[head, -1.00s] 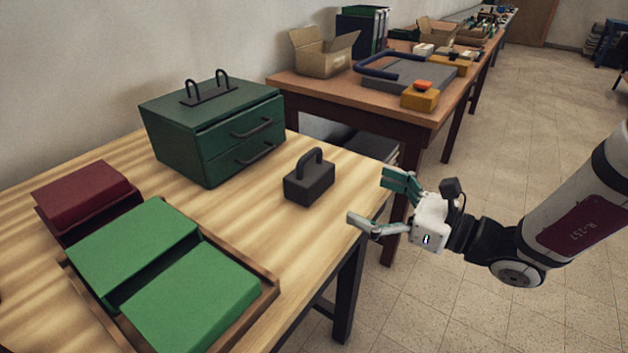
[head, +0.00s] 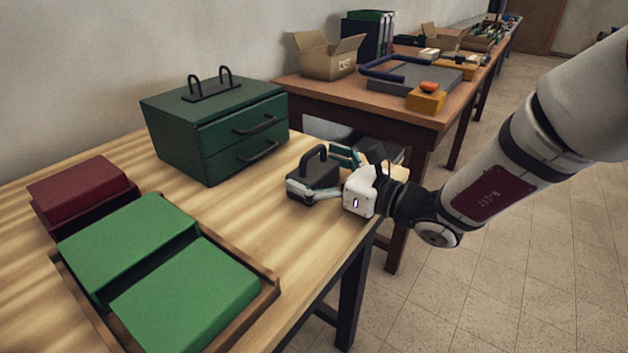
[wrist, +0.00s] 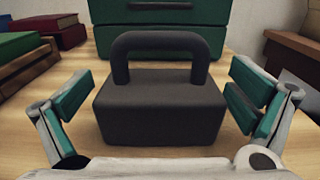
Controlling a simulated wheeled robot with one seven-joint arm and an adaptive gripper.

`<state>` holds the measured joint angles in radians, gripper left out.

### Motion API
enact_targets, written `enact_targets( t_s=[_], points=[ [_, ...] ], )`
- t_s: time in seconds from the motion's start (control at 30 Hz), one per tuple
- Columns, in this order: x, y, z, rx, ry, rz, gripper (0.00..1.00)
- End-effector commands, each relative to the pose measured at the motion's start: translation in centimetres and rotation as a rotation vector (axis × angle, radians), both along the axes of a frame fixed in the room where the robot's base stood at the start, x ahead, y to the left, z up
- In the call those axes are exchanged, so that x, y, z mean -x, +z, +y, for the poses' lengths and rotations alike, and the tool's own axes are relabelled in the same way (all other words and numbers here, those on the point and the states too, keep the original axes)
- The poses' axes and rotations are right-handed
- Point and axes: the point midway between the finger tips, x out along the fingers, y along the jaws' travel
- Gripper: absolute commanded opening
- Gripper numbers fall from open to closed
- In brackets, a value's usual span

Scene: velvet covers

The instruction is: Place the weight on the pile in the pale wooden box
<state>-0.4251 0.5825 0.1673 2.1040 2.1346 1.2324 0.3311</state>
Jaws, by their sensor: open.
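The weight (head: 312,177) is a dark grey block with an arched handle, upright near the right edge of the table. It fills the middle of the wrist view (wrist: 160,118). My gripper (head: 314,168) is open, with its green-padded fingers on either side of the block. In the wrist view, gaps show between both fingers (wrist: 160,94) and the block. A shallow brown wooden box (head: 268,291) at front left holds two green piles, the left one (head: 130,240) and the right one (head: 187,293), side by side.
A dark green two-drawer cabinet (head: 215,130) stands behind the weight. A dark red pile (head: 78,190) in a dark red holder lies at far left. Bare tabletop (head: 235,215) lies between the box and the weight. A second table (head: 430,122) with cartons stands behind.

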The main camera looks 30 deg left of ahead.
Motion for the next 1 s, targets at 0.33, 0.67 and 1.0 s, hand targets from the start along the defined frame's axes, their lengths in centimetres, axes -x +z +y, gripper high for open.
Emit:
enact_targets(
  t_s=[0.33,0.67,1.0],
  points=[
    [-0.05,0.0,0.42,0.001,-0.001,0.001,0.89],
    [-0.06,0.37,0.49,-0.007,0.0,-0.004,0.22],
    [-0.06,0.89,0.48,-0.007,0.0,-0.004,0.22]
  ],
)
